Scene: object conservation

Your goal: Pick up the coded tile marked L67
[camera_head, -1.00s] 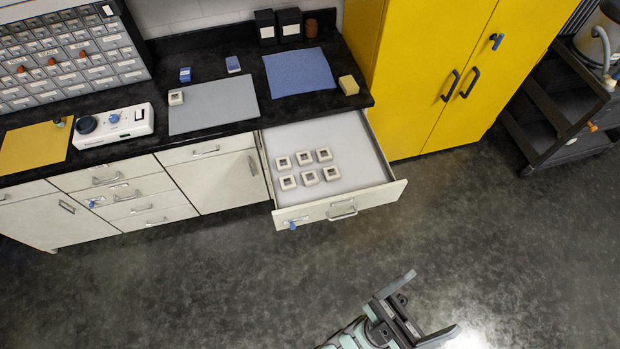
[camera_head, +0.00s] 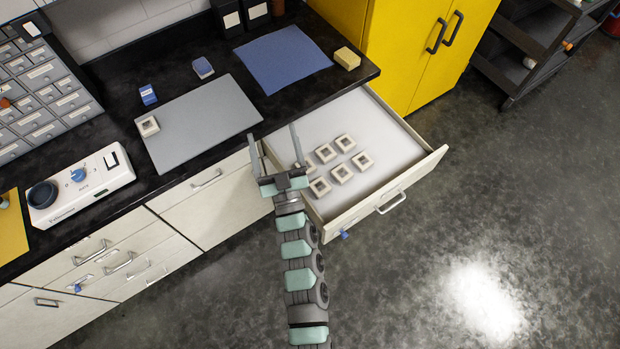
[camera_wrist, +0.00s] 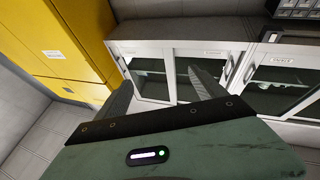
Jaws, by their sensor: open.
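Several square white tiles with darker centres (camera_head: 343,173) sit in two rows in the open drawer (camera_head: 400,158). Their markings are too small to read, so I cannot tell which is L67. One similar tile (camera_head: 148,126) lies on the grey mat (camera_head: 205,125) on the counter. My gripper (camera_head: 274,135) is open and empty, its fingers pointing toward the counter. In the head view it appears at the drawer's left side, beside the tiles, partly covering the drawer's left edge. In the wrist view the open fingers (camera_wrist: 160,80) show no tile between them.
A yellow cabinet (camera_head: 395,45) stands right of the counter. The floor in front is clear.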

